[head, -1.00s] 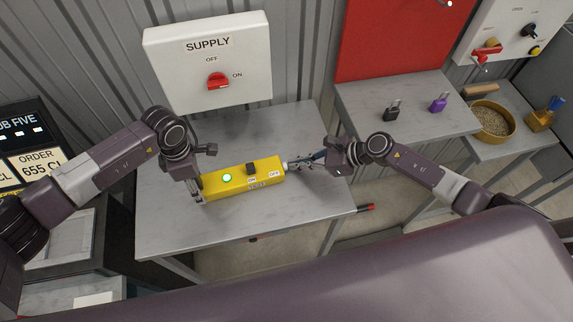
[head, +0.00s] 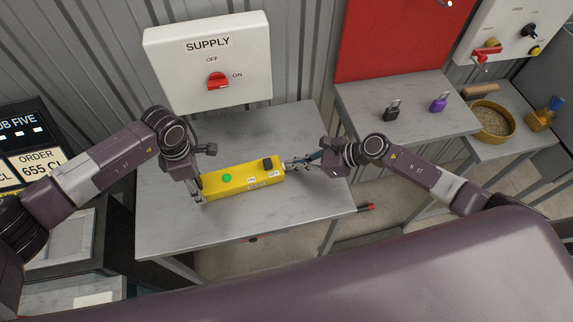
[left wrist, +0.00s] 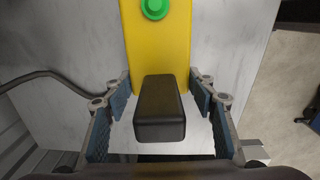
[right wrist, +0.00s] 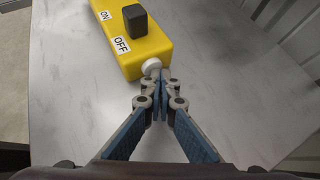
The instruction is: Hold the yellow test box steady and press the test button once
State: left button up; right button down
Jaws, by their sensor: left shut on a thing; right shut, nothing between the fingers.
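The yellow test box (head: 240,187) lies on the grey table. On top are a green dome (head: 227,178), unlit, and a black switch block (head: 267,163) beside the OFF label. My left gripper (head: 199,190) is shut at the box's left end; the left wrist view shows a dark block (left wrist: 160,105) between its fingers. A white round button (right wrist: 151,66) sticks out of the box's right end. My right gripper (right wrist: 161,88) is shut and empty, its fingertips at the white button; I cannot tell whether they touch it.
A white SUPPLY panel (head: 208,62) with a red knob (head: 218,81) stands behind the table (head: 180,235). A second table (head: 425,105) at right holds a black padlock (head: 392,110) and a purple padlock (head: 439,102). The table front is clear.

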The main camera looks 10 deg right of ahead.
pick_arm(q)
jog(key=shift+d, duration=0.1)
pick_arm(e)
jog(key=shift+a, duration=0.1)
jog(key=shift+d, duration=1.1)
jog(key=shift+d, duration=0.1)
jog(key=shift+w+d, duration=0.15)
jog(key=shift+d, duration=1.1)
jog(key=shift+w+d, duration=0.1)
jog(key=shift+d, duration=1.1)
pick_arm(q)
jog(key=o, duration=1.7)
jog(key=shift+r, duration=0.1)
